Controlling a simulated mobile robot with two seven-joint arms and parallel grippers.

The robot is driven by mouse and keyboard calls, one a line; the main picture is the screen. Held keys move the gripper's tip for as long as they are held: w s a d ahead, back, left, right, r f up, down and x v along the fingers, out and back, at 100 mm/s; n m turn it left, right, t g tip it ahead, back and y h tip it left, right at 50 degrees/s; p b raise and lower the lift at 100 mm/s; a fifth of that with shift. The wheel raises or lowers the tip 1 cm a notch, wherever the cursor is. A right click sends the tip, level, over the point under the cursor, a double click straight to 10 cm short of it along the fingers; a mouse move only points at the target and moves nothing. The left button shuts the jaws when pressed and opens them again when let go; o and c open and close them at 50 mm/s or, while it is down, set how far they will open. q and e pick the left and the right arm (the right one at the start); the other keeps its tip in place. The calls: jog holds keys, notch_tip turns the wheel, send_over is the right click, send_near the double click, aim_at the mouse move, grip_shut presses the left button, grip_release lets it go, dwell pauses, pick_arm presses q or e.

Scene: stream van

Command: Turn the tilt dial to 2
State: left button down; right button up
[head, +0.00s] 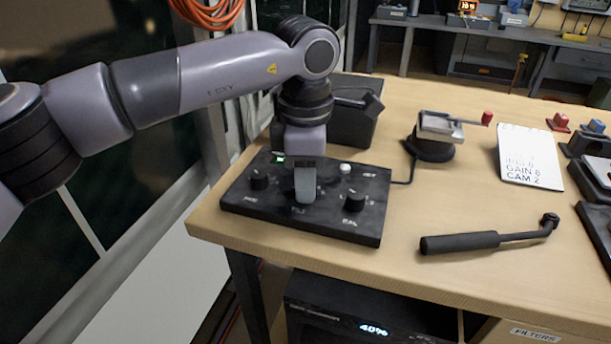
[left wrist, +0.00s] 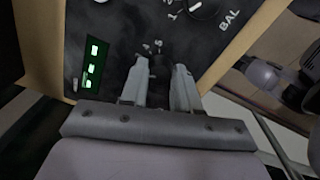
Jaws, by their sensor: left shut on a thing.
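The black control box (head: 330,226) lies on the wooden bench with several knobs on its top. My left gripper (head: 305,198) points down at the middle of the box and hides the dial there. In the left wrist view, the fingers of the left gripper (left wrist: 160,85) are on either side of a dark dial (left wrist: 160,62) and shut on it. Small white marks show around that dial, too blurred to read its setting. The label under it is unclear in the head view. My right gripper is in neither view.
Other knobs flank the gripper: a left knob (head: 258,180) and a right knob (head: 355,198) marked BAL. A white button (head: 345,168) and a green display (left wrist: 92,62) are close by. A black handle (head: 460,243) and a white card (head: 530,157) lie to the right.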

pick_arm(q)
jog(key=shift+n, duration=0.5)
jog(key=c, duration=0.8)
grip_release()
jog(key=shift+r, duration=0.15)
jog(key=r, duration=0.7)
jog(key=shift+s, duration=0.2)
